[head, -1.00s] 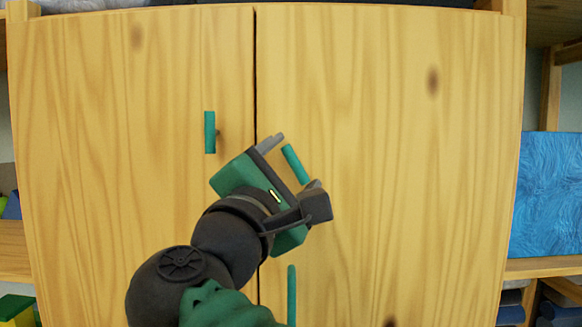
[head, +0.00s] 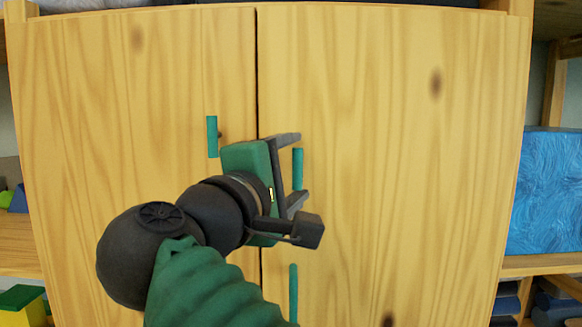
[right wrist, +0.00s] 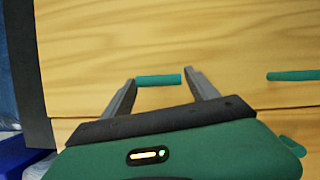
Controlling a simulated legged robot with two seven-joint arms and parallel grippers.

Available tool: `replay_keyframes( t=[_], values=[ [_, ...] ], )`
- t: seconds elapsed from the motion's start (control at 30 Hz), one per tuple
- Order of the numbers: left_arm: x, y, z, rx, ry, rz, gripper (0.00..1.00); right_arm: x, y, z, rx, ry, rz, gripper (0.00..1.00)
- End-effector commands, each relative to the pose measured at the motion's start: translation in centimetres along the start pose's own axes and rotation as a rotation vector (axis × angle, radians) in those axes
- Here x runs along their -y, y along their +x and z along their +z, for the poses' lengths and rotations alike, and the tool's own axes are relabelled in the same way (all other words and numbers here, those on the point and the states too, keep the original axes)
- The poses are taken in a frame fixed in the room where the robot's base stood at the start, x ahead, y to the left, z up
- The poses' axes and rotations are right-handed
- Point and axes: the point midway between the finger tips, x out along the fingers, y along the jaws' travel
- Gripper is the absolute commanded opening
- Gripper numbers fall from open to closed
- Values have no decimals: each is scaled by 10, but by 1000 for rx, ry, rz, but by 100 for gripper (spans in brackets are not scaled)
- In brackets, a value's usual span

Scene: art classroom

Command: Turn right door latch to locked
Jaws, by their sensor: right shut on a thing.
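The right door latch (head: 298,169) is a short green bar on the right cabinet door, close to the seam. It stands upright in the head view. My right gripper (head: 300,167) points right, with one finger at the bar's top end and one at its bottom end, shut on it. In the right wrist view the latch (right wrist: 158,80) lies crosswise between the two fingertips (right wrist: 160,80). My left gripper is not in view.
A green bar (head: 212,136) is on the left door (head: 120,180). Open shelves flank the cabinet; a blue textured panel (head: 550,190) stands at right.

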Motion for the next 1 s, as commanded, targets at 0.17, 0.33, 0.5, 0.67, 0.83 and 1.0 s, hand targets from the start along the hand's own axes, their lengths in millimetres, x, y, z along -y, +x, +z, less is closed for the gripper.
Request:
replay_keyframes(
  t=[0.17,0.33,0.5,0.67,0.83,1.0],
  values=[
    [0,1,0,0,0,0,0,7,1,-4,-2,-4,-15,28],
    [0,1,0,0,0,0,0,8,1,-4,-2,-5,-15,71],
    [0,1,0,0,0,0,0,6,0,-3,-2,-3,-11,86],
    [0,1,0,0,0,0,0,4,0,-2,-2,-1,-8,86],
    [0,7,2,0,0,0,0,4,-14,-2,-4,1,-5,86],
    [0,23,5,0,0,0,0,7,-58,-4,-9,2,-6,86]
  ],
)
